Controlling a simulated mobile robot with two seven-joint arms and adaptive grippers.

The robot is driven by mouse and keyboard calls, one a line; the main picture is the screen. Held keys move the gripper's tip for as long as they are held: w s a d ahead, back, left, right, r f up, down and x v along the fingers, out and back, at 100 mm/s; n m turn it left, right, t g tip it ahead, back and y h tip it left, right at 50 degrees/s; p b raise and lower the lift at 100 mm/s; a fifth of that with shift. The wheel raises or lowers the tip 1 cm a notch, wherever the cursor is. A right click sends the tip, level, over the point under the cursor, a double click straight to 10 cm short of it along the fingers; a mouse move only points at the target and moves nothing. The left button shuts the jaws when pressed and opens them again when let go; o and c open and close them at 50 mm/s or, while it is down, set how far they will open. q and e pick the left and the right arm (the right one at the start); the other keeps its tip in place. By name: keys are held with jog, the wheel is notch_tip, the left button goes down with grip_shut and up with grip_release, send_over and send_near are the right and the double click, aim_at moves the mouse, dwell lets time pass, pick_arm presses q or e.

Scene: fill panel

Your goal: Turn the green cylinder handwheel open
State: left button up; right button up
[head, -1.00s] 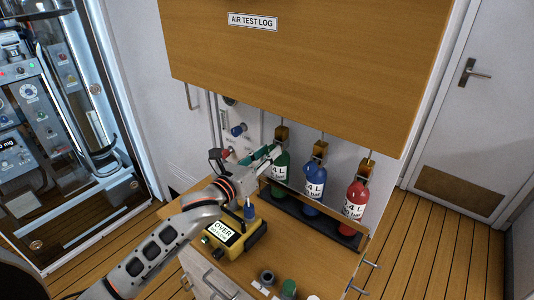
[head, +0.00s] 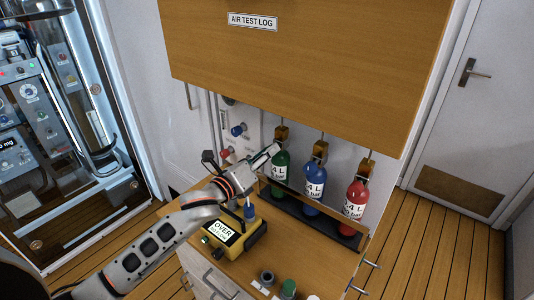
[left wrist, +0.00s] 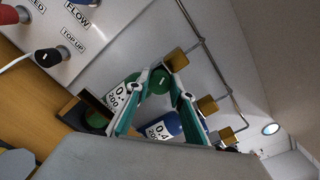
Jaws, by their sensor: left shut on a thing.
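The green cylinder (head: 280,168) stands upright at the left end of the rack, with a white label. It also shows in the left wrist view (left wrist: 119,97), partly covered by my fingers. Its green handwheel (left wrist: 160,80) sits on top, between my fingertips. My left gripper (head: 270,153) reaches in from the left at the cylinder's top. In the left wrist view the teal fingers of my left gripper (left wrist: 162,77) are closed around the handwheel. In the head view the handwheel is mostly hidden by the gripper. My right gripper is not in view.
A blue cylinder (head: 314,182) and a red cylinder (head: 355,200) stand to the right in the same rack. A yellow device (head: 237,240) sits on the wooden counter below my arm. A wooden panel (head: 310,60) overhangs the cylinders. Wall knobs (head: 238,130) are to the left.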

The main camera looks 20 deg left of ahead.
pick_arm(q)
jog(key=n, duration=2.1)
jog(key=n+h, duration=0.1)
jog(key=n, duration=0.9)
jog(key=shift+d+f, duration=0.1)
jog(key=shift+f, duration=0.25)
jog(key=shift+n, duration=0.4)
